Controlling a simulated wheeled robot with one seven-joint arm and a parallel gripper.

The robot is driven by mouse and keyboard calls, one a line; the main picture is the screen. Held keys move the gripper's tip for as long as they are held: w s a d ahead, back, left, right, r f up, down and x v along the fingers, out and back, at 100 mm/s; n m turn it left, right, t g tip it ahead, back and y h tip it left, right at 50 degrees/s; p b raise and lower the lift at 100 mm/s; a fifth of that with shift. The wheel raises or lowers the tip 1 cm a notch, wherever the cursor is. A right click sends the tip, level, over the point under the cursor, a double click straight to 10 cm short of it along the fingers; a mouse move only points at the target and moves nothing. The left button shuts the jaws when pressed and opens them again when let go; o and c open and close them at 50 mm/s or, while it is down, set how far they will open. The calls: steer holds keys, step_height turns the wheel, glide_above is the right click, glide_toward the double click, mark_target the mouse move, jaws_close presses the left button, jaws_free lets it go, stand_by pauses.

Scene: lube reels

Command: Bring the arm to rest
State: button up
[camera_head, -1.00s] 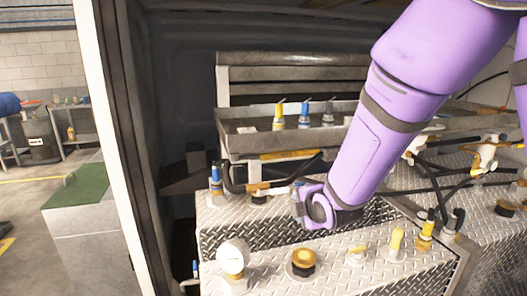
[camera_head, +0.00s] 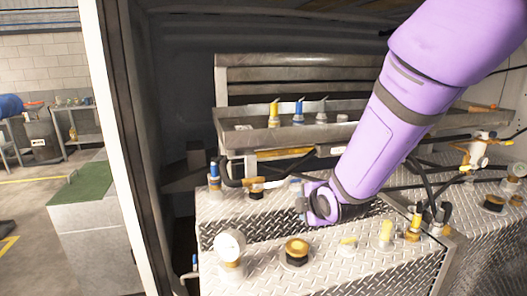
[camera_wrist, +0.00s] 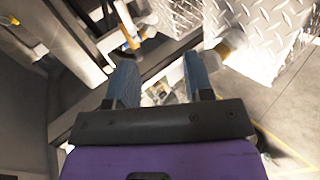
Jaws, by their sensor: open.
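My purple arm reaches down from the upper right in the head view. Its wrist end is low over the diamond-plate tank top (camera_head: 270,222), left of the black hoses. In the wrist view, my gripper (camera_wrist: 160,88) has its two blue-grey fingers apart with a clear gap between them. I see nothing held in the gap. The fingertips are hidden in the head view.
A metal tray (camera_head: 250,140) with several nozzles stands behind. A white gauge (camera_head: 230,244), a yellow-topped black cap (camera_head: 296,250) and several fittings rise from the tank top. A dark wall and white door edge (camera_head: 112,130) bound the left.

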steer(key=s+d+r+m+g, duration=0.3)
steer(key=s+d+r+m, duration=0.8)
steer(key=d, duration=0.2)
steer(key=s+d+r+m+h, duration=0.1)
steer(key=s+d+r+m, duration=0.1)
steer(key=s, duration=0.3)
steer(key=s+d+r+m+g+h, duration=0.1)
steer(key=s+d+m, duration=0.1)
steer(key=s+m, duration=0.2)
steer(key=s+d+r+m+g, duration=0.1)
steer(key=s+d+r+m, duration=0.1)
steer(key=s, duration=0.6)
steer(key=shift+r+m+h, duration=0.3)
steer(key=shift+m+h, duration=0.1)
steer(key=shift+m, duration=0.1)
steer(key=shift+s+d, duration=0.1)
